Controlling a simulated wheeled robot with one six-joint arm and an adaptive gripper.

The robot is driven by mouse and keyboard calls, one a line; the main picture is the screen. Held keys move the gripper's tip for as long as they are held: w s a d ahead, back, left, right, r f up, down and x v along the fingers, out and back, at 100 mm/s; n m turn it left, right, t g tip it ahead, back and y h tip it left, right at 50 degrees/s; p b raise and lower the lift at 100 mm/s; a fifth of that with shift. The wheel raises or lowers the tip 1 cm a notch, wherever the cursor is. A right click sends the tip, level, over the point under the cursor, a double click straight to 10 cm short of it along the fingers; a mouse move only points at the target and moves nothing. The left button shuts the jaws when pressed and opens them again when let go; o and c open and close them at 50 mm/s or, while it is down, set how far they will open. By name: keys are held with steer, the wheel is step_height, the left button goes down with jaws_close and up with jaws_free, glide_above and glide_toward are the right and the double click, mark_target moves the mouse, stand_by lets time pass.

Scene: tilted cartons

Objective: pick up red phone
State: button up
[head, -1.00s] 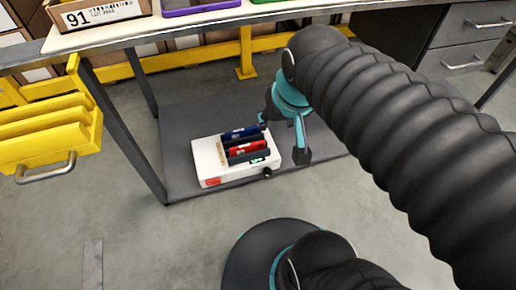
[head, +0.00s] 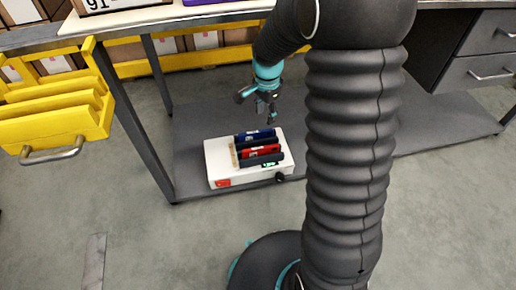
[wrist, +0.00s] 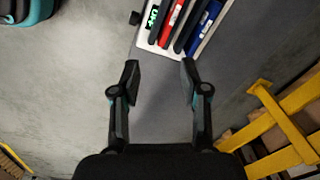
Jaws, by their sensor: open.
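The red phone (head: 261,153) lies in a row with other slim items on a white box on the grey lower shelf. In the wrist view the red phone (wrist: 171,22) is at the top, partly cut off by the frame edge. My gripper (head: 268,115) is just above and behind the white box (head: 221,177) in the head view.
A blue item (head: 254,135) and dark dividers stand beside the red phone. A table top (head: 215,10) overhangs the shelf (head: 200,125). Yellow rails (wrist: 288,118) cross the wrist view's lower right.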

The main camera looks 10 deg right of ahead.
mark_target(261, 148)
steer(key=shift+w+a+f+m+g+b, duration=0.15)
steer(key=shift+w+f+m+b, duration=0.5)
steer(key=shift+f, duration=3.3)
steer(key=shift+w+d+f+m+g+b, duration=0.15)
steer(key=shift+w+f+m, duration=0.75)
steer(key=shift+f, duration=3)
steer(key=shift+w+a+f+m+g+b, duration=0.1)
steer(key=shift+w+f+m+b, duration=0.65)
steer(key=shift+f, duration=3.2)
steer(key=shift+s, duration=0.1)
jaws_close()
